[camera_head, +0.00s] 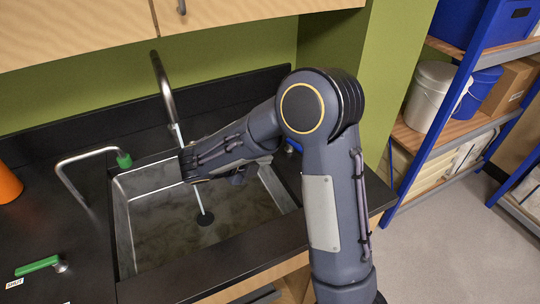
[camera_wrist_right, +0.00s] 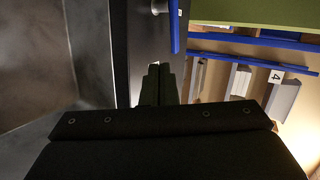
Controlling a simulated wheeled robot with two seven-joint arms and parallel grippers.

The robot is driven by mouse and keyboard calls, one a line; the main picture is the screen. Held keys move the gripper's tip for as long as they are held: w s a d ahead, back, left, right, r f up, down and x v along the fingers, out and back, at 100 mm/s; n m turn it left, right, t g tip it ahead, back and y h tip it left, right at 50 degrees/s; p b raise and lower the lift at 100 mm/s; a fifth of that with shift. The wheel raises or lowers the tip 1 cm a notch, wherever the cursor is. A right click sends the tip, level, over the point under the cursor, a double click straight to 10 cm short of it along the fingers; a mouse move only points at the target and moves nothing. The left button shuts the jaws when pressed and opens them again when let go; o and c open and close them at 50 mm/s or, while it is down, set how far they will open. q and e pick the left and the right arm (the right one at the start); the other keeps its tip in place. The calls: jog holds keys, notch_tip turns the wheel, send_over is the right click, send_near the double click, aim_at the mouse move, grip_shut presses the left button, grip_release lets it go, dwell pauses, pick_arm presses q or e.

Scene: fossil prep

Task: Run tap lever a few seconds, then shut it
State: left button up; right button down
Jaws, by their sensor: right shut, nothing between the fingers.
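The steel gooseneck tap (camera_head: 163,80) stands behind the sink, and a thin white stream of water (camera_head: 199,197) falls from it to the drain (camera_head: 205,218). A blue lever (camera_head: 291,149) on the counter right of the sink is mostly hidden by my right arm. It also shows at the top of the right wrist view (camera_wrist_right: 175,28), with a metal pivot beside it. My right gripper (camera_wrist_right: 157,72) is shut and empty, apart from the blue lever, with its fingers pointing towards the lever's side. In the head view my arm largely hides this gripper. My left gripper is not in view.
A second, bent tap (camera_head: 82,160) with a green nozzle stands left of the sink (camera_head: 122,222). A green lever (camera_head: 38,266) lies by a SHUT label at the front left. An orange object (camera_head: 8,185) is at the left edge. Blue-framed shelves (camera_head: 460,75) stand at the right.

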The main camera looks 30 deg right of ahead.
jog(key=x, duration=0.7)
jog(key=shift+d+f, duration=0.15)
jog(key=shift+d, duration=0.15)
jog(key=shift+w+d+f+p, duration=0.15)
jog(key=shift+d+p, duration=0.1)
jog(key=shift+d, duration=0.45)
jog(key=shift+w+d+r+p, duration=0.1)
jog(key=shift+d+p, duration=0.1)
jog(key=shift+d, duration=0.5)
jog(key=shift+w+d+f+p, duration=0.15)
jog(key=shift+d+p, duration=0.1)
jog(key=shift+d, duration=0.45)
jog(key=shift+r, duration=0.1)
